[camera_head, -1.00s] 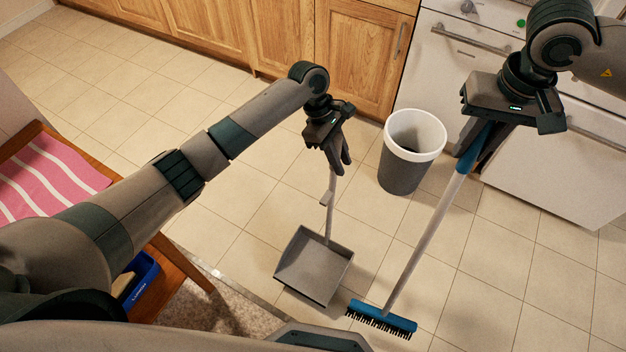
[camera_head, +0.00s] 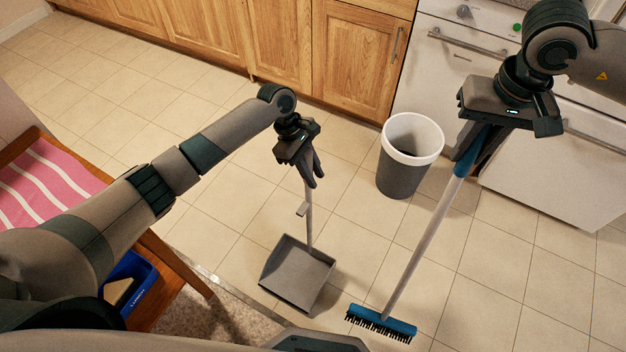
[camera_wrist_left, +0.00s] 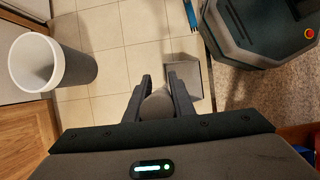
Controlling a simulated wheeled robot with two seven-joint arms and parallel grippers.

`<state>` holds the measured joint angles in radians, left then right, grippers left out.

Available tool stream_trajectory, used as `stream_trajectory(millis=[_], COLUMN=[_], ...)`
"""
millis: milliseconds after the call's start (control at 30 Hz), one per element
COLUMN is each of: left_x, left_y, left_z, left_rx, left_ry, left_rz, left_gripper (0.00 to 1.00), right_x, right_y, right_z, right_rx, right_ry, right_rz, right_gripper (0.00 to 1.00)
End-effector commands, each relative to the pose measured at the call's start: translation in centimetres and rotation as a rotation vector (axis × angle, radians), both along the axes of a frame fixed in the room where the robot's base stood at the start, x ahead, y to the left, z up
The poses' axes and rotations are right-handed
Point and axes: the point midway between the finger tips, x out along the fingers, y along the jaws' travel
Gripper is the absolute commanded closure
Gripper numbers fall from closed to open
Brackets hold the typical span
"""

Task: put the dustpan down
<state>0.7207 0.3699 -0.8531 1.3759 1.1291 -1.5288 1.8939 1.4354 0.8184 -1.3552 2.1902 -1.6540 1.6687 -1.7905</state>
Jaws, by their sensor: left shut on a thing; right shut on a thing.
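The grey dustpan (camera_head: 297,276) has a long upright handle and hangs at or just above the tiled floor; I cannot tell whether it touches. My left gripper (camera_head: 312,172) is shut on the top of its handle. In the left wrist view the handle end (camera_wrist_left: 157,103) sits between the fingers (camera_wrist_left: 157,95), with the dustpan's pan (camera_wrist_left: 187,76) below. My right gripper (camera_head: 478,142) is shut on the blue top of the broom (camera_head: 425,240). The broom slants down, its blue bristled head (camera_head: 382,322) at the floor right of the dustpan.
A grey bin with a white rim (camera_head: 408,157) stands between the two grippers; it also shows in the left wrist view (camera_wrist_left: 72,72). Wooden cabinets (camera_head: 270,40) and a white appliance (camera_head: 460,70) line the back. A wooden bench with a pink striped cloth (camera_head: 50,182) is at left.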

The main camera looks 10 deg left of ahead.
Motion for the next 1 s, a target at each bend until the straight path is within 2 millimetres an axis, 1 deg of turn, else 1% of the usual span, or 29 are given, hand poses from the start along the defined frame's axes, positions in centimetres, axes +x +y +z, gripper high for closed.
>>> stream_trajectory(millis=[200,300,700,733,767,800,1000], left_x=[0.0,0.0,0.0,0.0,0.0,0.0,0.0], left_y=[0.0,0.0,0.0,0.0,0.1,0.1,0.1], left_z=[-2.4,-3.1,-3.3,-3.5,-3.5,-3.5,-3.5], left_rx=[0.000,0.000,0.000,0.001,0.001,0.001,0.001], left_ry=[0.002,0.000,0.000,0.001,0.001,0.001,0.001], left_rz=[0.001,0.000,0.000,0.001,0.001,0.001,0.001], left_gripper=[1.00,1.00,1.00,0.76,0.69,0.59,0.59], right_x=[0.0,0.0,0.0,0.0,0.0,0.0,0.0], right_y=[0.0,0.0,0.0,0.0,0.0,0.0,0.0], right_z=[-0.2,-0.2,-0.1,-0.1,-0.1,-0.1,-0.1], right_rx=[0.000,0.000,0.000,0.000,0.000,0.000,0.000], right_ry=[0.000,0.000,0.000,0.000,0.000,0.000,0.000], right_rz=[0.000,0.000,0.000,0.000,0.000,0.000,0.000], right_gripper=[1.00,1.00,1.00,1.00,1.00,1.00,1.00])
